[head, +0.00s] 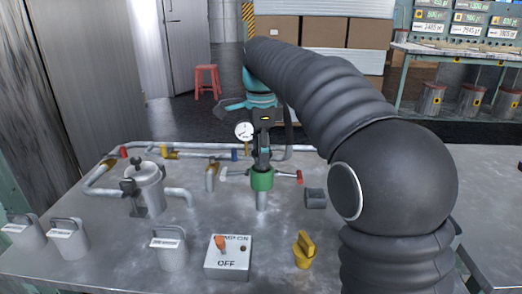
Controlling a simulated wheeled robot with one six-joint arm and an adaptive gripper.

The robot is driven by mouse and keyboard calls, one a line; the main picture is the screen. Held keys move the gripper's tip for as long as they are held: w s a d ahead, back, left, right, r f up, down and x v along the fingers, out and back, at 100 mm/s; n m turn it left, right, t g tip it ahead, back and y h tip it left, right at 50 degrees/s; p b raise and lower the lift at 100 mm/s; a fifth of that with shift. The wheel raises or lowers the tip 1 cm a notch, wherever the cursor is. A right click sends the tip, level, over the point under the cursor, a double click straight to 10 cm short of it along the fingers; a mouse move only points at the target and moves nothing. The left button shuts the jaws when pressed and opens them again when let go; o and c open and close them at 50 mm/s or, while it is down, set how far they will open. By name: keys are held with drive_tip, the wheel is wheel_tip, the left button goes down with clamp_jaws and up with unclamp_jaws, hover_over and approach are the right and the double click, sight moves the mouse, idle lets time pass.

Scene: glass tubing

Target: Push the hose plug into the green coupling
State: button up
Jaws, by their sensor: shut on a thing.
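The green coupling (262,180) stands upright on a grey pipe stub in the middle of the metal table. My gripper (263,160) points down directly above it, with its fingers close to the coupling's top. It is shut on the hose plug, which is mostly hidden between the dark fingers. I cannot tell whether the plug touches the coupling or sits inside it.
A pressure gauge (244,131) and pipes with red, yellow and blue fittings stand behind and left. My arm covers the right side.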

drive_tip(key=shift+f+b, duration=0.75)
drive_tip(key=shift+f, duration=0.6)
drive_tip(key=o, duration=1.4)
wheel_tip(320, 180, up, 11)
drive_tip(key=shift+f, duration=0.1)
drive_tip(key=shift+r, duration=0.55)
